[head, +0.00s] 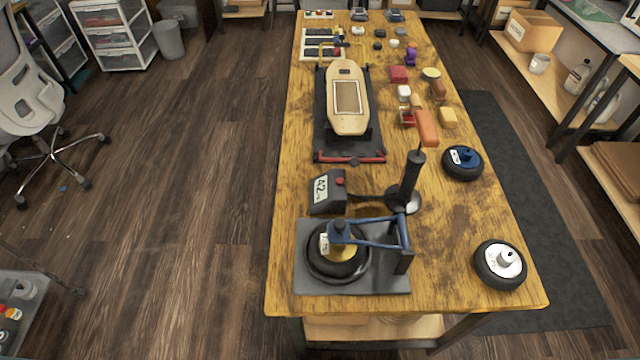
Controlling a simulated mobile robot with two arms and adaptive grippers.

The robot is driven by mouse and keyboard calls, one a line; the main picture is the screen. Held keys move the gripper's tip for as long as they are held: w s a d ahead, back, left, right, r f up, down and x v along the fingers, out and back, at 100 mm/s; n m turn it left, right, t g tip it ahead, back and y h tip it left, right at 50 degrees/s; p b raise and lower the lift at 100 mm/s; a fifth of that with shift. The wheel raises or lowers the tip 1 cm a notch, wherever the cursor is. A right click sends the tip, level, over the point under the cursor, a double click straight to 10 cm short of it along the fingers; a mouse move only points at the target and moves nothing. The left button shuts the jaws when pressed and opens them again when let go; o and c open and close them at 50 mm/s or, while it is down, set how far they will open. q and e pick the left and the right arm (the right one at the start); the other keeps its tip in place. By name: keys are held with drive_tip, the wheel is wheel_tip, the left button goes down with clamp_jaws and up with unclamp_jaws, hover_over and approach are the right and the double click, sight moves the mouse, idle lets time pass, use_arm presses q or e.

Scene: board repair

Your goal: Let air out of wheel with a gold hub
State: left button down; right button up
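A black wheel with a gold hub (345,252) lies flat on a grey base plate (388,284) at the near left of the table. A blue clamp frame (378,234) reaches over it, and a dark cap or knob with a white label sits above its hub. A dark gauge box (328,191) with a display and a red button stands just behind. An upright black-handled tool (410,181) stands to the right of the gauge. Any valve on the wheel is too small to tell. Neither of my grippers is in view.
A white-hub wheel (499,265) and a blue-hub wheel (462,162) lie on the right of the wooden table (452,262). A skateboard deck (347,96) rests on a dark stand. Small blocks and parts fill the far half. Floor is open at the left.

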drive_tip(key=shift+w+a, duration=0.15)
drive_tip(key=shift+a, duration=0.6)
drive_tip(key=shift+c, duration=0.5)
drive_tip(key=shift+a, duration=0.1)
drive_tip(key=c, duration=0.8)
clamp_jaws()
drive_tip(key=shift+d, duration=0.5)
